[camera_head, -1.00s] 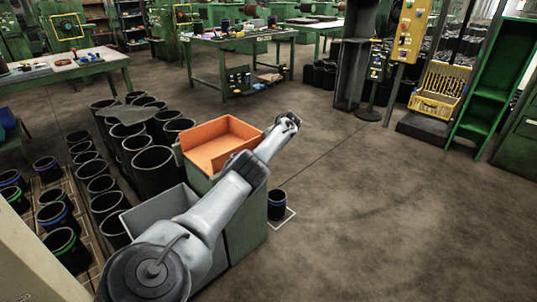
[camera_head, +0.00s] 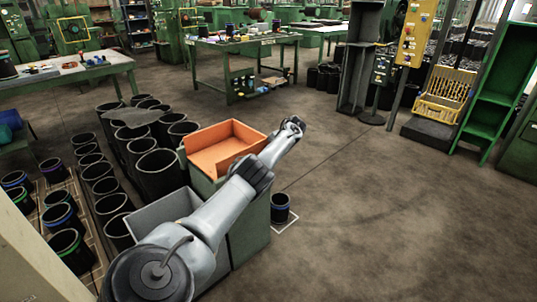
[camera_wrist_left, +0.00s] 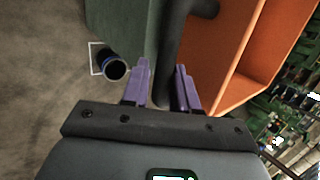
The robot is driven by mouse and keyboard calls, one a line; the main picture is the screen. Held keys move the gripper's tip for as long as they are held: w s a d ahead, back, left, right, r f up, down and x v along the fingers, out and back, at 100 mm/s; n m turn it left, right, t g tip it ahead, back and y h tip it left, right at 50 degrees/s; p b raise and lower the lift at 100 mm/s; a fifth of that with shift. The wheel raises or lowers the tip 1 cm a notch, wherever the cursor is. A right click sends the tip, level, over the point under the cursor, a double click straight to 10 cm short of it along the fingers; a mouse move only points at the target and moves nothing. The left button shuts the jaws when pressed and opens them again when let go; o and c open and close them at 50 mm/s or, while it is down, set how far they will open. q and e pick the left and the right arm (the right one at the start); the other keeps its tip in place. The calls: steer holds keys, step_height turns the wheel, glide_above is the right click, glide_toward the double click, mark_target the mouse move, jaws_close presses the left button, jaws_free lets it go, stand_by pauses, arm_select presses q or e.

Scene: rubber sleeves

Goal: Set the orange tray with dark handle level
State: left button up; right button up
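The orange tray (camera_head: 222,155) sits on top of a green cabinet (camera_head: 250,222), left of my arm in the head view. I cannot tell whether it is tilted. It also fills the upper right of the left wrist view (camera_wrist_left: 225,45). The dark handle (camera_wrist_left: 172,50) runs down beside the tray in that view. My left gripper (camera_wrist_left: 163,85) has its purple fingers on either side of the handle. Whether they press on it is unclear. In the head view my arm hides the gripper and part of the tray's right side. My right gripper is not in view.
A grey open bin (camera_head: 165,210) adjoins the cabinet. Several black sleeves stand to the left (camera_head: 158,172). A small black pot with a blue band (camera_head: 280,208) stands on a marked floor square right of the cabinet. The floor farther right is clear.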

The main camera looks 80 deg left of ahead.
arm_select(q)
steer(key=p+v, duration=0.7)
steer(key=v, duration=0.3)
steer(key=shift+s+f, duration=0.1)
steer(key=shift+f, duration=0.05)
